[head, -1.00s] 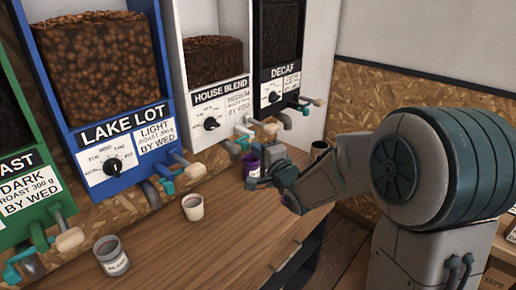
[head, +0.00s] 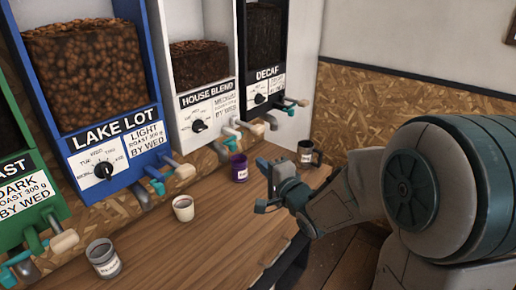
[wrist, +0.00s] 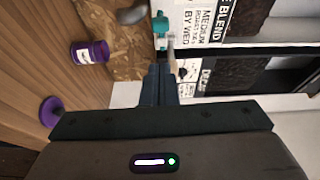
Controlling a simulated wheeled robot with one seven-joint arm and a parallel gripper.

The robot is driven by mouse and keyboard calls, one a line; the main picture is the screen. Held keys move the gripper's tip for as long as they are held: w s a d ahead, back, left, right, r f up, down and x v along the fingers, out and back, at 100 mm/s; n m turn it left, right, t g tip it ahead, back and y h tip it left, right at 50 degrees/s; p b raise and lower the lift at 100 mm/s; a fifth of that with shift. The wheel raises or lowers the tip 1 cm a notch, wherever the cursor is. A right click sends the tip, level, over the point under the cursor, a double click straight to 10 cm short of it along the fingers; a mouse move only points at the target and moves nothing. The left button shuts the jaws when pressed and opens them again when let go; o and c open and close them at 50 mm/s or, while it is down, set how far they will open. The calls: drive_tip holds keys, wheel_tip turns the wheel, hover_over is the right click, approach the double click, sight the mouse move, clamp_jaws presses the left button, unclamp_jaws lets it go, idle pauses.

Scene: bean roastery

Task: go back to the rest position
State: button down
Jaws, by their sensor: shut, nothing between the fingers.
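My gripper (head: 264,187) hangs over the right part of the wooden counter (head: 215,238) in the head view, to the right of the purple cup and apart from it. In the wrist view its dark fingers (wrist: 160,84) are together with nothing between them. The purple cup (head: 238,168) stands upright under the dispensers. It has a white label and also shows in the wrist view (wrist: 89,52).
A cream cup (head: 183,208), a grey labelled cup (head: 103,258) and a dark cup (head: 305,152) stand on the counter. Dispensers Lake Lot (head: 104,148), House Blend (head: 206,97) and Decaf (head: 265,75) have protruding spouts and handles. A purple round thing (wrist: 50,110) shows in the wrist view.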

drive_tip(key=s+d+f+n+g+h, duration=0.3)
drive_tip(key=s+d+n+g+h, duration=0.2)
drive_tip(key=s+d+h, duration=0.4)
drive_tip(key=s+d+f+n+g, duration=0.2)
drive_tip(key=s+n+g, duration=0.5)
drive_tip(key=s, duration=0.9)
drive_tip(key=shift+s+d+g+y, duration=0.15)
drive_tip(key=shift+g+y, duration=0.15)
drive_tip(key=shift+f, duration=0.1)
